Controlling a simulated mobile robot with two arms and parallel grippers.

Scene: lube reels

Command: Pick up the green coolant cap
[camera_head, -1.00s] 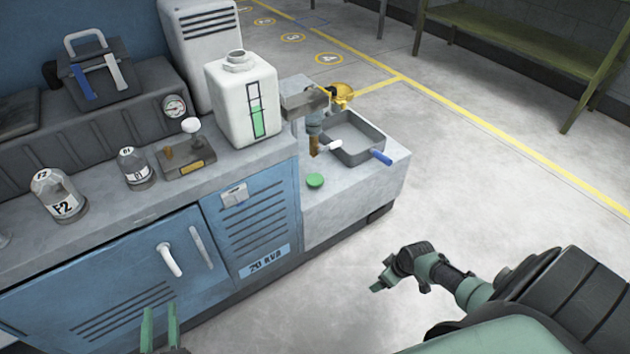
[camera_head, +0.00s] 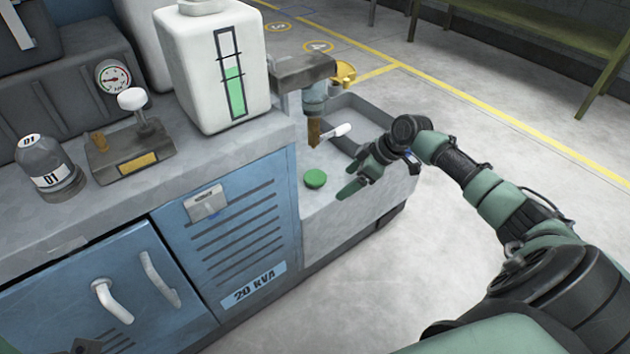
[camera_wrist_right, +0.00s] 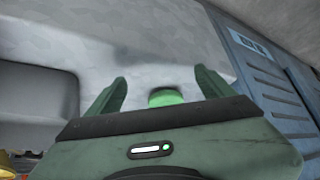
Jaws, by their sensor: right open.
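The green coolant cap (camera_head: 315,178) lies on the grey lower ledge at the right end of the blue cabinet. It also shows in the right wrist view (camera_wrist_right: 166,97), between the two fingers and beyond the palm edge, partly hidden by it. My right gripper (camera_head: 348,180) is open and empty, a little to the right of the cap in the head view. Its fingers point toward the cap without visibly touching it. The right gripper also shows in the wrist view (camera_wrist_right: 160,85).
A tap with a brown nozzle (camera_head: 314,132) hangs behind the cap, near a grey basin (camera_head: 375,108). A white coolant tank (camera_head: 190,80) stands on the upper counter. A bottle (camera_head: 45,165) and a small device (camera_head: 130,155) sit further left. Open floor lies right.

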